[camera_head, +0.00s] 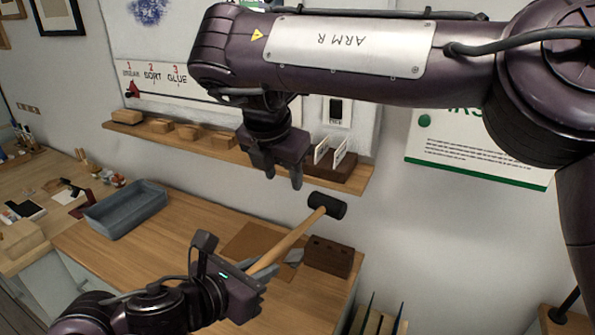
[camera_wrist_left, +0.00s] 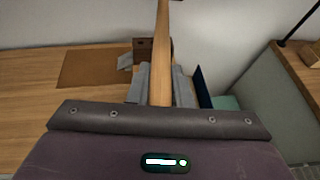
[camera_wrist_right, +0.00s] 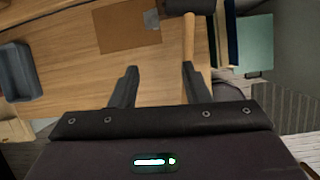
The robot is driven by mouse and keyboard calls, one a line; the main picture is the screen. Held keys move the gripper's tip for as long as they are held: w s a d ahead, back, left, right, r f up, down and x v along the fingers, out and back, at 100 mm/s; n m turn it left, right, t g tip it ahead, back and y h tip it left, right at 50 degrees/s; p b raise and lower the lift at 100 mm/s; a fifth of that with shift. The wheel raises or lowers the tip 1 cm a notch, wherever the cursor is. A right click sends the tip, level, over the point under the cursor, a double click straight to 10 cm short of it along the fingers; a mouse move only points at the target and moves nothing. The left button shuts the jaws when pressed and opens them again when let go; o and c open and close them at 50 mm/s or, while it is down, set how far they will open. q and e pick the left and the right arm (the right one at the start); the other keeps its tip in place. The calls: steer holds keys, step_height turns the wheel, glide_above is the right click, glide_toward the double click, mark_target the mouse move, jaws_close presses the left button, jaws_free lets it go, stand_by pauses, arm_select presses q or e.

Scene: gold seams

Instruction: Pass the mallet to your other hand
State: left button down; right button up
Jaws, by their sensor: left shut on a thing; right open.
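The mallet has a black head (camera_head: 327,205) and a pale wooden handle (camera_head: 288,243). My left gripper (camera_head: 256,272) is shut on the lower part of the handle and holds the mallet tilted above the bench, head up and to the right. The handle also runs up between the fingers in the left wrist view (camera_wrist_left: 162,60). My right gripper (camera_head: 284,181) is open and empty, above and to the left of the mallet head. In the right wrist view the handle (camera_wrist_right: 189,40) shows beyond the right-hand finger, apart from the open fingers (camera_wrist_right: 155,85).
The wooden bench (camera_head: 130,255) carries a grey-blue tray (camera_head: 125,212), a brown mat (camera_head: 252,243) and a dark brown block (camera_head: 328,257). A wall shelf (camera_head: 190,143) with several wooden blocks and a card holder (camera_head: 335,165) is close behind my right gripper.

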mark_target(296, 236)
arm_select(q)
steer(key=shift+s+r, duration=0.1)
arm_select(e)
steer(key=w+d+f, duration=0.3)
steer(key=d+f, duration=0.2)
steer(key=f, duration=0.6)
steer(key=shift+w+d+h, duration=0.15)
steer(key=shift+w+h, duration=0.05)
steer(key=shift+h, duration=0.2)
arm_select(q)
steer(key=shift+d, duration=0.1)
arm_select(e)
jaws_close()
arm_select(q)
steer(key=c, duration=1.3)
jaws_free()
steer(key=shift+c, duration=0.2)
steer(key=shift+o, duration=0.7)
